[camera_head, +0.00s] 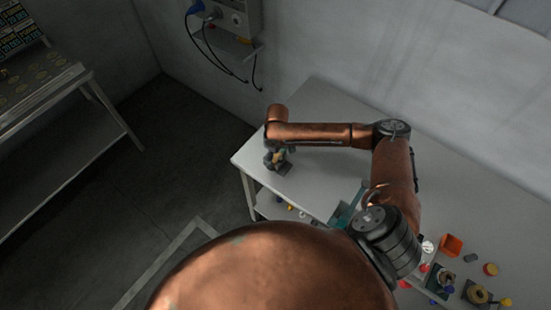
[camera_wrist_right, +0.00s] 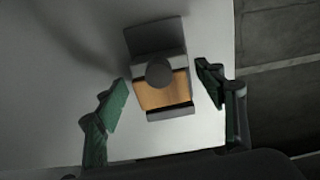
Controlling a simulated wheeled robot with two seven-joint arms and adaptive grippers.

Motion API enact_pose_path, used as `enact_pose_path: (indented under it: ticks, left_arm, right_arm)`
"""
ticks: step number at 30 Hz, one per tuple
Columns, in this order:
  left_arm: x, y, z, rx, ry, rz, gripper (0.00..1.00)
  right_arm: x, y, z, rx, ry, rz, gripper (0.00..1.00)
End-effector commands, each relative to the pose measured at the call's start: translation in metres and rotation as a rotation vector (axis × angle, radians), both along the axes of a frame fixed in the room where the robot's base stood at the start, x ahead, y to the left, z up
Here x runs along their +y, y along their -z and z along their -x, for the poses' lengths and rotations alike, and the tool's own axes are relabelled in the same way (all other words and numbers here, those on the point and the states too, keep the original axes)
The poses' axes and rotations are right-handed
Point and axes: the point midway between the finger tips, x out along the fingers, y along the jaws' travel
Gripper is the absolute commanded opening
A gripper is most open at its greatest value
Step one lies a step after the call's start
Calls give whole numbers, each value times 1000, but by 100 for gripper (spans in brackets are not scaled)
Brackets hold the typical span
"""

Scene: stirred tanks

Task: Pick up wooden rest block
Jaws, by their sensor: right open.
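The wooden rest block (camera_wrist_right: 164,95) shows in the right wrist view as an orange-brown grained face. Grey parts lie at both ends of it, and a dark grey round knob (camera_wrist_right: 159,73) covers part of the wood. It is on the pale table top (camera_wrist_right: 50,60), slightly tilted in the picture. My right gripper (camera_wrist_right: 163,91) is open, with one green finger on each side of the block and a visible gap to each. In the head view my right gripper (camera_head: 277,164) is low over the table's left end, largely hiding the block. My left gripper is not in view.
An orange box (camera_head: 451,245) and several small coloured parts are at the lower right. A teal item (camera_head: 347,210) is near the table's front edge. A wall-mounted box (camera_head: 236,18) with hanging cables is behind. A metal bench (camera_head: 45,95) stands at left.

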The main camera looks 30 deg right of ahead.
Motion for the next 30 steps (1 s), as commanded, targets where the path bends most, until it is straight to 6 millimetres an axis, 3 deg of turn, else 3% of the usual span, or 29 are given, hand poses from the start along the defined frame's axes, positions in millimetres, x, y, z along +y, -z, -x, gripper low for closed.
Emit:
enact_pose_path:
  ticks: [6, 27, 30]
  left_arm:
    - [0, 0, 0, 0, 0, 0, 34]
    - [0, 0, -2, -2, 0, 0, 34]
    - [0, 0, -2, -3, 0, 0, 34]
  right_arm:
    - [0, 1, 0, -1, 0, 0, 62]
    - [0, 0, -1, -2, 0, 0, 15]
    - [0, 0, -1, -2, 0, 0, 15]
